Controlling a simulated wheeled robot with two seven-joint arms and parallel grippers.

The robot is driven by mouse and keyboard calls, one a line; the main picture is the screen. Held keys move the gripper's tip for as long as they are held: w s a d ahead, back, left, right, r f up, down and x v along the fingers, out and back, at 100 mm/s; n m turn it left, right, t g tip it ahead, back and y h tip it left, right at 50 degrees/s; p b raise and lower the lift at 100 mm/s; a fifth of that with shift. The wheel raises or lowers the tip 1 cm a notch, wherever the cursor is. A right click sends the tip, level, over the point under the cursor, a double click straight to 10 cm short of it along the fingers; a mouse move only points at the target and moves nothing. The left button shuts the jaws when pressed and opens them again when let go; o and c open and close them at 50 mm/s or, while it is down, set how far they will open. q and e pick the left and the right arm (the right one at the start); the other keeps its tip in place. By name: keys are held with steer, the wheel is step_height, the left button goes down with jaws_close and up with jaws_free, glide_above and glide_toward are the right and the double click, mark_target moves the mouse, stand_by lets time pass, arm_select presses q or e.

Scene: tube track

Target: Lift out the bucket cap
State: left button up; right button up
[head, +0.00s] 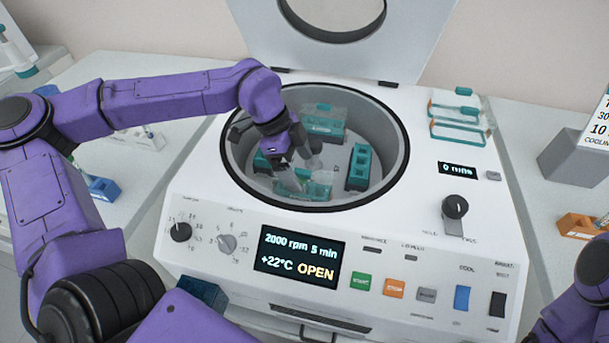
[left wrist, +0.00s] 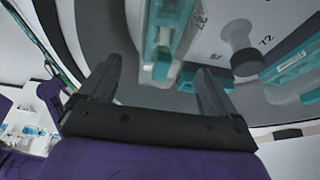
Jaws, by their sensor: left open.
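The centrifuge bowl (head: 385,140) is open and holds several teal buckets. The far bucket (head: 323,122) has a clear cover on top. The front bucket (head: 315,188) also shows clear material, partly hidden by my gripper. The right bucket (head: 359,167) shows no clear cover. My left gripper (head: 298,172) reaches down into the bowl, above the front bucket. In the left wrist view its two fingers (left wrist: 158,90) are apart, with a teal and clear piece (left wrist: 165,35) beyond the gap. Whether the fingers touch it, I cannot tell. My right gripper is out of view.
Clear teal-edged caps (head: 457,122) lie on the centrifuge's right deck. The raised lid (head: 400,50) stands behind the bowl. The round bowl rim is close around my left wrist. The control panel (head: 300,258) reads OPEN. A blue rack (head: 100,188) stands on the left bench.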

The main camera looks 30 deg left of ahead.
mark_target(303, 177)
arm_select(q)
steer(key=x, duration=0.4)
steer(key=p+x, duration=0.1)
steer(key=x, duration=0.1)
steer(key=shift+a+f, duration=0.15)
steer(key=shift+f, duration=0.3)
steer(key=c, duration=1)
step_height(303, 177, up, 10)
steer(key=shift+r+b, duration=0.1)
steer(key=shift+b, duration=0.45)
step_height(303, 177, up, 5)
steer(key=p, duration=0.4)
